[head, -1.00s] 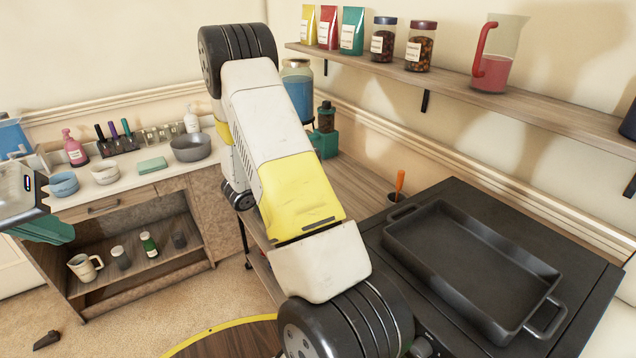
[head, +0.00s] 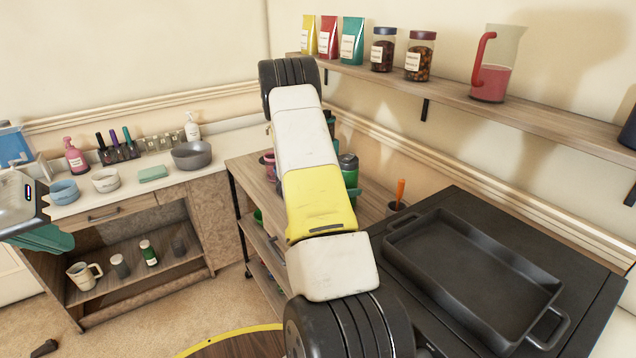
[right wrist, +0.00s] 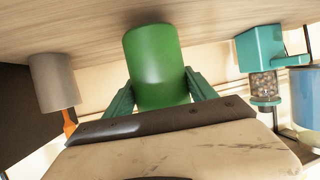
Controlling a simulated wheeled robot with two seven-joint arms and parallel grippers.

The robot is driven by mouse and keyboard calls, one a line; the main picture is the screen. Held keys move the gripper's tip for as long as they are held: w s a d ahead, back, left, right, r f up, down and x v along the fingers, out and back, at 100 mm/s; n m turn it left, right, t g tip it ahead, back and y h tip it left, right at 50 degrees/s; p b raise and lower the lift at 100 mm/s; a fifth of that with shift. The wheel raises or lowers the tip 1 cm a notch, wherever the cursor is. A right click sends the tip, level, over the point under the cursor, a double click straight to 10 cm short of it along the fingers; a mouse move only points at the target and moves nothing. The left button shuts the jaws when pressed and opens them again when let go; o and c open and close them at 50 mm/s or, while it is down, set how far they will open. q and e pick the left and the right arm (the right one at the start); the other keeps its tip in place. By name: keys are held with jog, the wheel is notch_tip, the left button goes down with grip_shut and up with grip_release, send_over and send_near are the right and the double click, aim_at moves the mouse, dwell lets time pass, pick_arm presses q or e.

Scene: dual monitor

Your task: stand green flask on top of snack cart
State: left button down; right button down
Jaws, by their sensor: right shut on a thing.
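The green flask (head: 349,172), with a dark lid, shows upright beside my right arm in the head view, partly hidden by it. In the right wrist view, the green flask (right wrist: 155,60) is between the two fingers of my right gripper (right wrist: 160,92), which is shut on it. The wooden top of the snack cart (head: 244,170) is below; whether the flask touches it I cannot tell.
An orange-handled tool stands in a grey cup (right wrist: 54,82). A teal grinder (right wrist: 262,52) and a blue dispenser (right wrist: 305,95) stand on the other side. A pink mug (head: 269,165) is on the cart. A black stove with a pan (head: 470,270) is at right, below a wall shelf (head: 450,92).

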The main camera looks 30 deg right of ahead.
jog(key=shift+f, duration=0.6)
jog(key=shift+f, duration=0.1)
jog(key=shift+c, duration=1.4)
grip_release()
jog(key=shift+f, duration=0.1)
